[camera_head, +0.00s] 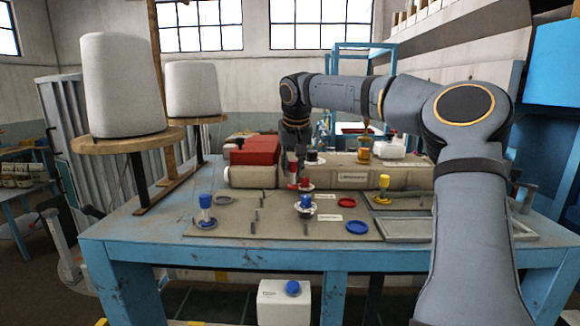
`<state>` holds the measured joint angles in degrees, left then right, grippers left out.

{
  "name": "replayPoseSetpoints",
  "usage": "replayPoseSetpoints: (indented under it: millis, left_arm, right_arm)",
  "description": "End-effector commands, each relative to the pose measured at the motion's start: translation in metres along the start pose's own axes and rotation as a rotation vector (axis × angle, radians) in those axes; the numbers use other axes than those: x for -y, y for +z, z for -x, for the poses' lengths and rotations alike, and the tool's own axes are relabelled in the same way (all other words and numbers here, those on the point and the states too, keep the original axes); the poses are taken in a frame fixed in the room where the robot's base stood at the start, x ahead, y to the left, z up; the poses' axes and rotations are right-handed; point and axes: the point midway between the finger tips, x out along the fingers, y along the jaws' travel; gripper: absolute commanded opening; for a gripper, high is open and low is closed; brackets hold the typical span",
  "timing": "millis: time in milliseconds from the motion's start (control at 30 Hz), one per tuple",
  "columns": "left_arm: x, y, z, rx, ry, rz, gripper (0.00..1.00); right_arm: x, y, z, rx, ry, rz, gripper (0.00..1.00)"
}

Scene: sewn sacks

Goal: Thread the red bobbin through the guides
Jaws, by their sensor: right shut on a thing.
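My right gripper (296,175) reaches down over the middle of the grey board (280,228). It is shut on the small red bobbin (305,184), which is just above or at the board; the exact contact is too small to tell. Thin dark upright pins, which look like guides (254,216), stand on the board left of and in front of the gripper. A blue bobbin (306,201) stands just in front of the red one. Another blue bobbin (206,208) stands at the board's left, and a yellow one (384,184) at the right. My left gripper is out of view.
A red ring (325,196) and a blue ring (356,228) lie on the board. A beige machine (352,177) with a red part (256,150) stands behind. Two large white thread cones (120,85) stand at left. My right arm covers the table's right side.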

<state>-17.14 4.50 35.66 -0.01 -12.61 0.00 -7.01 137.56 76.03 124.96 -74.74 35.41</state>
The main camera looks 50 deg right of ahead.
Motion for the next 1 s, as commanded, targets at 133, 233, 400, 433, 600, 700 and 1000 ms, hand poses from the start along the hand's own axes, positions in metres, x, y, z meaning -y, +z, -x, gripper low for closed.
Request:
replayPoseSetpoints:
  millis: [133, 233, 400, 433, 600, 700, 1000]
  left_arm:
    - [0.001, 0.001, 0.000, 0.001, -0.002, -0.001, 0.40]
    - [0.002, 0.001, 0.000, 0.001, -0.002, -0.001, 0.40]
    - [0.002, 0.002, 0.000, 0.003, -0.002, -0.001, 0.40]
    - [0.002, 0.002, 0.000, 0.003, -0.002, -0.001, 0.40]
    - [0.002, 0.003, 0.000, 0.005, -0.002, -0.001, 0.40]
    - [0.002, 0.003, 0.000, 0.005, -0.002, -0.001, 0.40]
    - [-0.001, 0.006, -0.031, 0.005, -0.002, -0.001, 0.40]
  right_arm:
    - [0.000, 0.004, -0.009, 0.002, 0.000, 0.001, 0.00]
    - [0.000, 0.007, -0.017, 0.002, -0.001, 0.003, 0.00]
    - [0.000, 0.013, -0.030, 0.002, -0.001, 0.003, 0.00]
    - [-0.001, 0.013, -0.030, 0.001, -0.003, 0.002, 0.00]
    - [-0.016, 0.015, -0.028, 0.001, -0.004, 0.001, 0.00]
    - [-0.023, 0.016, -0.028, 0.000, -0.005, 0.001, 0.00]
    - [-0.044, 0.021, -0.031, -0.002, -0.003, 0.001, 0.00]
